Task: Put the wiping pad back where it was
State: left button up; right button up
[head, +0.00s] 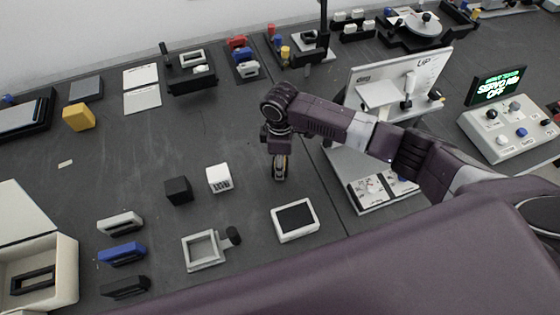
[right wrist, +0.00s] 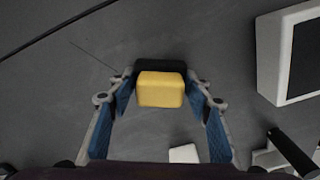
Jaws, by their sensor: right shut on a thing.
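My right gripper (head: 280,166) hangs over the middle of the dark table. In the right wrist view its two blue-padded fingers (right wrist: 165,95) are shut on a yellow block with a dark part behind it, which I take for the wiping pad (right wrist: 160,89). My left gripper is not in view.
A black cube (head: 178,190) and a white cube (head: 219,178) stand left of the gripper. A grey square frame with a black knob (head: 203,250) lies nearer. A white upright stand (head: 375,130) is at right. Bare table lies behind the cubes.

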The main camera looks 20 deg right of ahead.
jog(key=shift+f, duration=0.15)
jog(key=o, duration=1)
notch_tip(320, 180, up, 12)
jog(key=shift+r+b, duration=0.2)
jog(key=shift+b, duration=0.5)
